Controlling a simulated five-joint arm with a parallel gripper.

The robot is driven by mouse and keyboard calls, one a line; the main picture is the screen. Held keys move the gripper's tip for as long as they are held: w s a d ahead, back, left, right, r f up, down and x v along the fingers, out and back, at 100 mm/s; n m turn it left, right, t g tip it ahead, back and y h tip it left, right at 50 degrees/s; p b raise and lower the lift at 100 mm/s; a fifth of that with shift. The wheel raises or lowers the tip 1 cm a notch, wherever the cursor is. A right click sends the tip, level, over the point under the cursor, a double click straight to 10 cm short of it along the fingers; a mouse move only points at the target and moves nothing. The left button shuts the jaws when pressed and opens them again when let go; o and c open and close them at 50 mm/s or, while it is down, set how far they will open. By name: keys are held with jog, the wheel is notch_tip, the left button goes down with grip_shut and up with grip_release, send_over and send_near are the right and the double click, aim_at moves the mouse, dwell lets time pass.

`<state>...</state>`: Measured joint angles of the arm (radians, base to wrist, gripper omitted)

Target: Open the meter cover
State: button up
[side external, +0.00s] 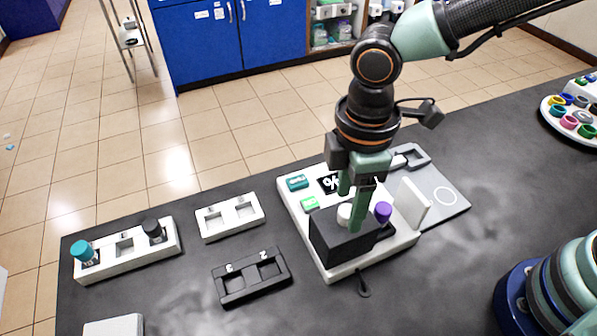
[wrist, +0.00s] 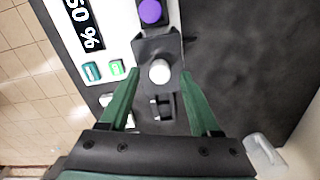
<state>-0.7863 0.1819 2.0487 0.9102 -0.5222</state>
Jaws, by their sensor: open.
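The white meter unit (side external: 291,205) lies on the dark bench, with a % display (side external: 330,183) that also shows in the wrist view (wrist: 84,22). A white upright panel (side external: 413,204) stands at its right side; I cannot tell for sure that this is the meter cover. My gripper (side external: 350,208) is open and points down over the block. In the wrist view the white cap lies between the fingertips; contact is unclear.
A black two-slot holder (side external: 250,276), a white two-slot holder (side external: 230,217) and a white rack with teal and black caps (side external: 125,250) stand left.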

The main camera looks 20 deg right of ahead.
notch_tip(320, 180, up, 11)
jog(key=shift+f, duration=0.15)
dwell(0.4)
jog(key=w+d+m+t, duration=0.2)
jog(key=d+m+t, duration=0.3)
jog(key=d+m, duration=1)
jog(key=d+r, duration=0.1)
jog(key=d, duration=0.9)
jog(key=shift+w+d+t, duration=0.3)
jog(key=shift+w+d, duration=0.1)
